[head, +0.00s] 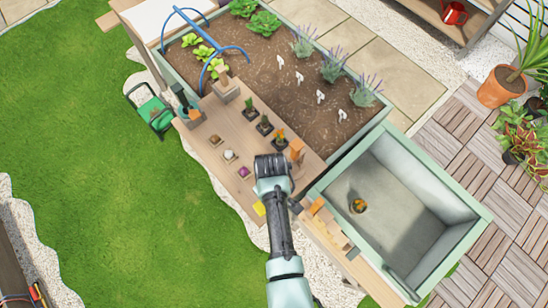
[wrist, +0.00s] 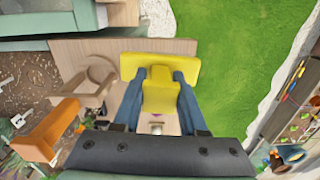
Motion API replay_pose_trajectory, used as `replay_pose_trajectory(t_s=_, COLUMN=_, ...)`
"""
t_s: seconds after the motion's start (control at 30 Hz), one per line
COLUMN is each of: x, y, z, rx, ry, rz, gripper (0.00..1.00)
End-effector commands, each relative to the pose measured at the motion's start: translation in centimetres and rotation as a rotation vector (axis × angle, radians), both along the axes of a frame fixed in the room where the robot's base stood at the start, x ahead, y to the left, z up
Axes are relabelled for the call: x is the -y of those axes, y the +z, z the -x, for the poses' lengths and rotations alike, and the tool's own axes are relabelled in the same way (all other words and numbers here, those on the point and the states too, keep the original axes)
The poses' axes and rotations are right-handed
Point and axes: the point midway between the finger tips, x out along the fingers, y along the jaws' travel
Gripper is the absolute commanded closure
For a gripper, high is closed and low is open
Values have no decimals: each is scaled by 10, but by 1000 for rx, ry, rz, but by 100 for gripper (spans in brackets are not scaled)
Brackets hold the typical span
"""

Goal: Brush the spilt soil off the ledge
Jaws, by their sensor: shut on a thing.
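My gripper (wrist: 159,76) is shut on a yellow brush (wrist: 160,100), with its blue fingers on either side of the handle. The wide yellow head (wrist: 130,66) reaches across beyond the fingertips, over a wooden surface. In the head view a bit of the yellow brush (head: 259,209) shows beside my arm, which hides the fingers. A wooden ledge (head: 334,236) runs along the near side of the pale green trough, with orange and light wooden pieces on it. I cannot make out spilt soil on it.
A soil bed (head: 270,75) with plants and a blue frame lies behind. The pale green trough (head: 440,200) holds one small pot (head: 358,206).

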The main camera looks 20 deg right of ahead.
Motion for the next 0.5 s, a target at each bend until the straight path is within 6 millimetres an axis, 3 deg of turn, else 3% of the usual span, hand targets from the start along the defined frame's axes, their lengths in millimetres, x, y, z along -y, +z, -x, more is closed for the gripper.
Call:
replay_pose_trajectory(t_s=0.2, x=-3, y=22, z=-4, rx=0, ry=1, rz=0, gripper=100)
replay_pose_trajectory(t_s=0.5, x=-4, y=22, z=-5, rx=0, ry=0, rz=0, gripper=100)
